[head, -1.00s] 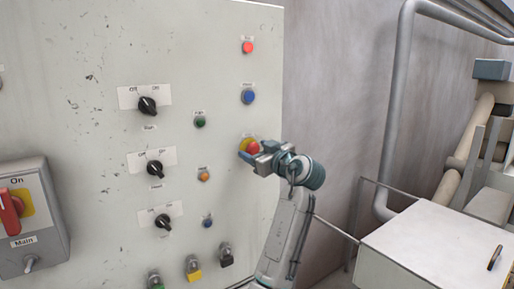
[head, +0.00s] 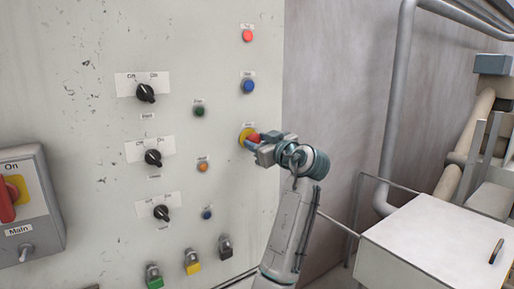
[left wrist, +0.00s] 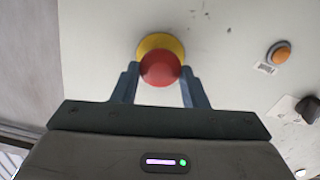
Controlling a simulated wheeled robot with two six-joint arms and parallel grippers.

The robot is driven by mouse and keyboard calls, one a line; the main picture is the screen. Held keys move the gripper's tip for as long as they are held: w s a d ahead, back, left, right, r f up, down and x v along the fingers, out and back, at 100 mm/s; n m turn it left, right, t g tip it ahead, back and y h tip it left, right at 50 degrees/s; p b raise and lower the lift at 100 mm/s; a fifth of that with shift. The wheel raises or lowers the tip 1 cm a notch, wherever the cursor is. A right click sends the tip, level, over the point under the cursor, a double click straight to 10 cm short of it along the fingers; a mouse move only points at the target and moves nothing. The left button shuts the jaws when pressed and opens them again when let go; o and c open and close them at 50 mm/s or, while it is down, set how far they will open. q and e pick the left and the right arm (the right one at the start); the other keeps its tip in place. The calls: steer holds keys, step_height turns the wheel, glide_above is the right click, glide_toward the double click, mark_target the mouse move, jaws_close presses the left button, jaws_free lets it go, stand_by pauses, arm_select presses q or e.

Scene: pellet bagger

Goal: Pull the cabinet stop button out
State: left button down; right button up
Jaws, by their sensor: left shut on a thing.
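The cabinet stop button is a red mushroom cap (head: 254,137) on a round yellow backing (head: 246,133), on the right part of the pale cabinet front. In the left wrist view, the red cap (left wrist: 160,69) sits between the two blue fingers, with the yellow disc (left wrist: 153,43) behind it. My left gripper (head: 253,143) is shut on the stop button, one finger on each side of the cap. In the head view the gripper partly hides the cap. My right gripper is not in view.
The cabinet front (head: 105,110) also bears black selector knobs (head: 146,93), a blue button (head: 248,87), a green button (head: 199,111) and an orange button (head: 203,166). A grey main switch box (head: 38,215) stands out at the left. A white-topped surface (head: 430,245) lies at the lower right.

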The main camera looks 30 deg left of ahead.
arm_select(q)
steer(key=shift+f, duration=0.15)
steer(key=c, duration=0.8)
jaws_free()
steer(key=shift+d, duration=0.15)
steer(key=shift+c, duration=0.2)
steer(key=shift+s+d, duration=0.1)
steer(key=shift+d, duration=0.1)
steer(key=b+v, duration=0.5)
steer(key=v, duration=0.5)
steer(key=shift+s+d, duration=0.2)
steer(key=shift+d, duration=0.05)
